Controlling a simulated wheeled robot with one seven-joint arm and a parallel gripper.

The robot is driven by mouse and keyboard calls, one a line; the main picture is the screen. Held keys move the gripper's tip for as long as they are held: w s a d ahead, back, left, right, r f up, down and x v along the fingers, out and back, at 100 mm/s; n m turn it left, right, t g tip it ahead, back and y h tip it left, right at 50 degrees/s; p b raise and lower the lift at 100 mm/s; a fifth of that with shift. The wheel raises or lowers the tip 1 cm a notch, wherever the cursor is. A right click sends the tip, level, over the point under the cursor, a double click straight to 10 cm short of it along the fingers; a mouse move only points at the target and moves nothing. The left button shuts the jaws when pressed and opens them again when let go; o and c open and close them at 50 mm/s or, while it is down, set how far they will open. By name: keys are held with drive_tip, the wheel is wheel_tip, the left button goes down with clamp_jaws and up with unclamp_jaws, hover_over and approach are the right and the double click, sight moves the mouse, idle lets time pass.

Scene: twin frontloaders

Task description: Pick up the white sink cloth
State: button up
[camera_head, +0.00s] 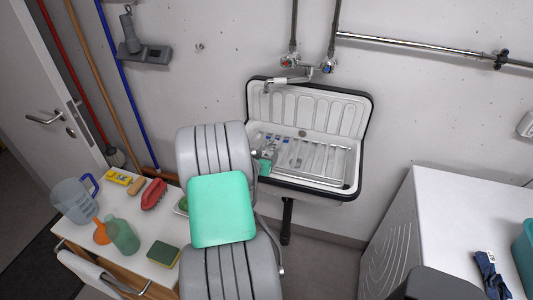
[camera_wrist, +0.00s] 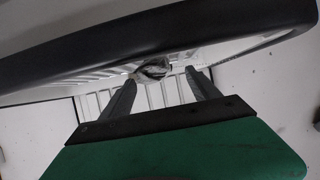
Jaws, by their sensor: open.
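The white sink (camera_head: 358,112) with a black rim is on the wall, with a ribbed back panel and a slatted basin floor. I cannot pick out the white sink cloth with certainty; small pale and blue patches lie in the left part of the basin, too small to identify. My gripper (camera_head: 268,150) is at the left side of the basin, partly hidden by my arm. In the wrist view, my gripper (camera_wrist: 160,85) has its two fingers apart. A small crumpled grey-white and dark shape (camera_wrist: 152,69) shows beyond and between the fingertips, its nature unclear. Nothing is clearly held.
The sink's black rim (camera_wrist: 60,62) crosses close to the wrist camera. The faucet (camera_head: 290,80) hangs over the basin. A cart (camera_head: 145,240) at left bears a jug, bottle, brush and sponges, with white fabric (camera_head: 95,272) on its rail. A white machine (camera_head: 450,215) stands right.

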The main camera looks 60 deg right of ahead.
sight(270, 150)
drive_tip(key=x, duration=0.2)
drive_tip(key=p+x, duration=0.1)
drive_tip(key=x, duration=0.1)
drive_tip(key=s+x, duration=0.1)
drive_tip(key=x, duration=0.2)
drive_tip(key=shift+s+d+r+p, duration=0.1)
drive_tip(key=shift+d+p, duration=0.1)
drive_tip(key=shift+p, duration=0.2)
drive_tip(key=shift+a+r, duration=0.1)
drive_tip(key=shift+a, duration=0.1)
drive_tip(key=shift+w+a, duration=0.15)
drive_tip(key=shift+w, duration=0.05)
drive_tip(key=shift+c, duration=1)
clamp_jaws()
